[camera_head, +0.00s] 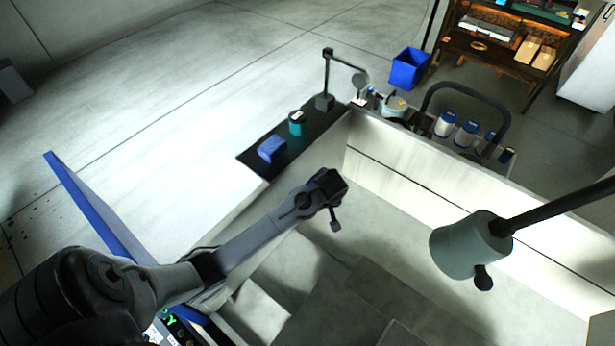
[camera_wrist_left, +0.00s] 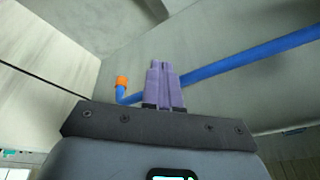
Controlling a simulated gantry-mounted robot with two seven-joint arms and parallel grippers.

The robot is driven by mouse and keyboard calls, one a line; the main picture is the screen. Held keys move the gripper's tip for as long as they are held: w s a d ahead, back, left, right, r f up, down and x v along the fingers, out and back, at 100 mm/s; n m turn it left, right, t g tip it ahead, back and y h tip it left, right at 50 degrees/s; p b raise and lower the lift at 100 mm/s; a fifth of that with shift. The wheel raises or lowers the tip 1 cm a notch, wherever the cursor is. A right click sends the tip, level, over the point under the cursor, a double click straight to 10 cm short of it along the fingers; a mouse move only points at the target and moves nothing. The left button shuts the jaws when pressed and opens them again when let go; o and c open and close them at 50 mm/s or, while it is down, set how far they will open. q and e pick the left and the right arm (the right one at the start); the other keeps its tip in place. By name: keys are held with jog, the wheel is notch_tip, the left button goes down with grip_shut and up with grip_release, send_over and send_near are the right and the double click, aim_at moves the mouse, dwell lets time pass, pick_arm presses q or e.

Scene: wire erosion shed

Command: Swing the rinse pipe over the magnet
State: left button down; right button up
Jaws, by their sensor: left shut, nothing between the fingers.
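The rinse pipe (camera_wrist_left: 245,52) shows in the left wrist view as a blue tube running from the right edge behind my fingers. Its bent end carries an orange nozzle (camera_wrist_left: 122,82) left of the fingers. My left gripper (camera_wrist_left: 163,66) has its purple fingers shut and empty, overlapping the pipe in the picture; I cannot tell whether they touch it. In the head view my left gripper (camera_head: 335,226) hangs over the pale tank, near its left wall. I cannot make out the pipe in the head view or a magnet in either view. My right gripper is out of view.
A grey-green lamp head (camera_head: 466,247) on a black arm hangs over the tank's right side. A dark ledge mat (camera_head: 262,182) holds a blue block (camera_head: 271,149), a teal pot (camera_head: 296,123) and a small stand (camera_head: 324,102). Bottles (camera_head: 446,125) stand behind the far wall.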

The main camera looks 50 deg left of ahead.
pick_arm(q)
jog(key=w+a+r+n, duration=0.2)
jog(key=w+a+n, duration=0.1)
jog(key=a+n, duration=0.1)
jog(key=w+a+r+n+g+b, duration=0.1)
jog(key=w+a+r+n, duration=0.2)
jog(key=a, duration=0.3)
jog(key=shift+w+r+n+g, duration=0.3)
jog(key=shift+w+n, duration=0.45)
jog(key=shift+n, duration=0.05)
jog(key=shift+a+f, duration=0.1)
jog(key=shift+a, duration=0.05)
jog(key=x, duration=0.5)
jog(key=p+x, duration=0.1)
jog(key=x, duration=0.3)
jog(key=shift+s+a+f+p, duration=0.1)
jog(key=shift+a+f+p, duration=0.2)
jog(key=shift+a, duration=0.05)
jog(key=shift+d, duration=0.1)
